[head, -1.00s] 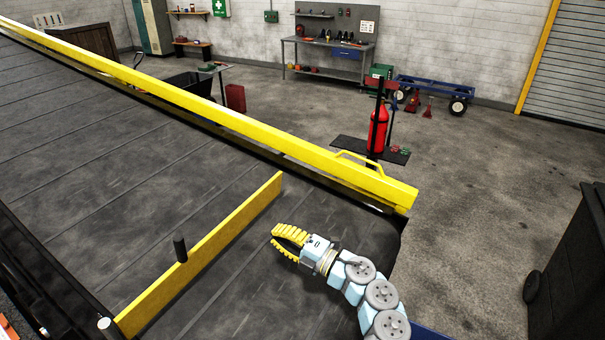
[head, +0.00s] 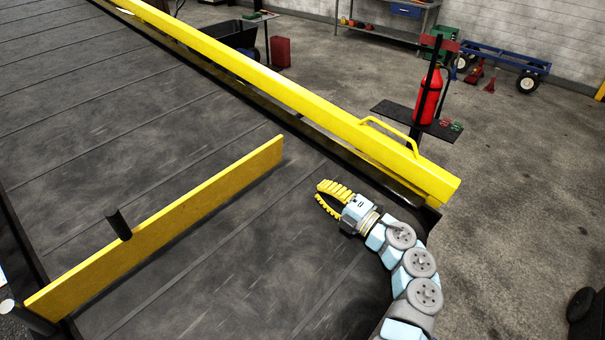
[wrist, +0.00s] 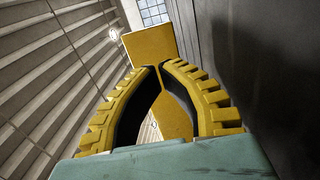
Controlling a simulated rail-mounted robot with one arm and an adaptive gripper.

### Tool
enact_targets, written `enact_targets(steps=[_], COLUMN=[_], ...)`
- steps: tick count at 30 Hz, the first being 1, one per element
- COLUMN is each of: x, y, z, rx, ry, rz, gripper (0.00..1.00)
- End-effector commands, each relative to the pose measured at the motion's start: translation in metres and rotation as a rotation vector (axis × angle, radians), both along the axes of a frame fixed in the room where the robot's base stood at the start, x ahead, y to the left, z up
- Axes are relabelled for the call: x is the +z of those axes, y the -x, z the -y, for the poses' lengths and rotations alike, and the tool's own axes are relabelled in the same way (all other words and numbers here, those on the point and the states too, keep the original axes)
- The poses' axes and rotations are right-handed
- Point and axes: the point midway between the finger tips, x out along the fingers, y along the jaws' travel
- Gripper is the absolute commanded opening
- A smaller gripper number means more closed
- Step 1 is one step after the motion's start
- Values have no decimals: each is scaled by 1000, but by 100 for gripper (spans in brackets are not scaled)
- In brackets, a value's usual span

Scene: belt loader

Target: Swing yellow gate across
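The yellow gate (head: 165,222) is a long upright panel standing slantwise across the dark belt (head: 250,245). A black peg (head: 118,224) sticks up beside it, and its near left end meets a post (head: 28,318). Its other end stops short of the yellow side rail (head: 300,98). My gripper (head: 319,190) is low over the belt, right of the gate's free end and apart from it. Its yellow ribbed fingers are parted by a small gap at the tips, with nothing between them. In the wrist view the gate (wrist: 150,46) shows ahead, beyond the fingertips (wrist: 160,66).
The side rail carries a yellow handle (head: 390,133) near its end, close to my gripper. The belt between my gripper and the gate is clear.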

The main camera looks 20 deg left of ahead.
Motion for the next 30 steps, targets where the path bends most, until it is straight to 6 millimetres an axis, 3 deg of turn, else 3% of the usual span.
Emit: enact_targets(steps=[18, 30], x=[20, 22], y=[-38, -51], z=[-92, -122], rx=[1, 1], ry=[-3, -2], rz=[-1, 1], gripper=[0, 0])
